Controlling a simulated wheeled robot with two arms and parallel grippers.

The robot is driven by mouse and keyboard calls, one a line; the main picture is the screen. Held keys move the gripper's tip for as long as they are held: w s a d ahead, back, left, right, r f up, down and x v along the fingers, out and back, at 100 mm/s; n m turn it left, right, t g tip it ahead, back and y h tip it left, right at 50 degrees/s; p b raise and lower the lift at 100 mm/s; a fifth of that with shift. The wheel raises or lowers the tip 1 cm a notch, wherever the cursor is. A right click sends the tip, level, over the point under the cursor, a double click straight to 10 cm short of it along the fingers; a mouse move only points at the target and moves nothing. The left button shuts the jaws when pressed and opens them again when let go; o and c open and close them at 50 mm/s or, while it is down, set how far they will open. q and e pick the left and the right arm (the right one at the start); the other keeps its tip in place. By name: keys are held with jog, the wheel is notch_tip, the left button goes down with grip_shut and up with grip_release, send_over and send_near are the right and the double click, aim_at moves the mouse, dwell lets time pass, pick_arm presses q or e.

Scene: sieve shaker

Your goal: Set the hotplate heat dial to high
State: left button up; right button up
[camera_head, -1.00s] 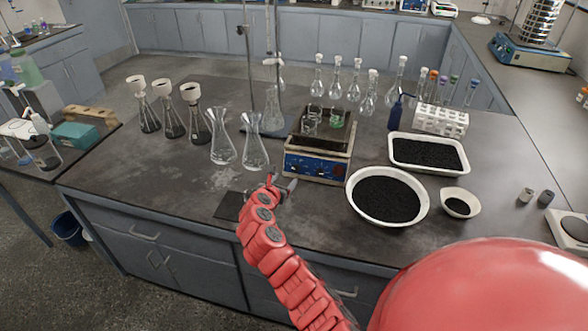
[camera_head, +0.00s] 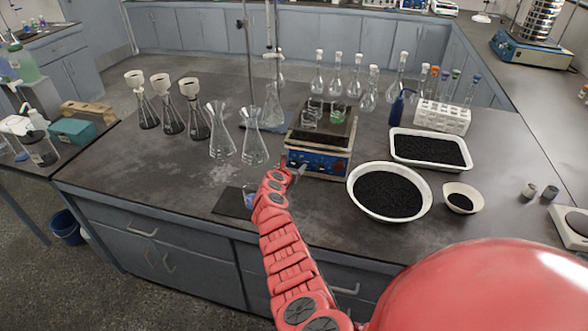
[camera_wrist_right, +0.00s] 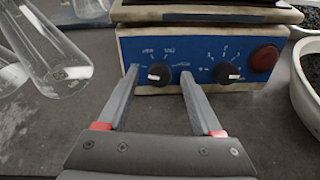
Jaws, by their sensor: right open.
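The hotplate (camera_head: 318,163) stands on the dark bench with a blue front panel, and small beakers sit on its top. In the right wrist view its panel (camera_wrist_right: 205,58) shows two black dials, a left dial (camera_wrist_right: 159,74) and a right dial (camera_wrist_right: 227,72), plus a red button (camera_wrist_right: 264,58). Which dial is for heat is too small to read. My right gripper (camera_head: 296,171) is in front of the panel. In the wrist view its open fingers (camera_wrist_right: 159,78) stand on either side of the left dial, with gaps showing. My left gripper is not in view.
A conical flask (camera_head: 254,148) stands left of the hotplate. A white bowl of black granules (camera_head: 358,198) stands close on the right, with a white tray (camera_head: 465,165) behind it. A dark mat (camera_head: 225,203) lies near the front edge. Bench space is clear at the left front.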

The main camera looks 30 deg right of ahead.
jog(key=shift+w+d, duration=0.1)
jog(key=shift+w, duration=0.05)
grip_shut()
dwell(0.4)
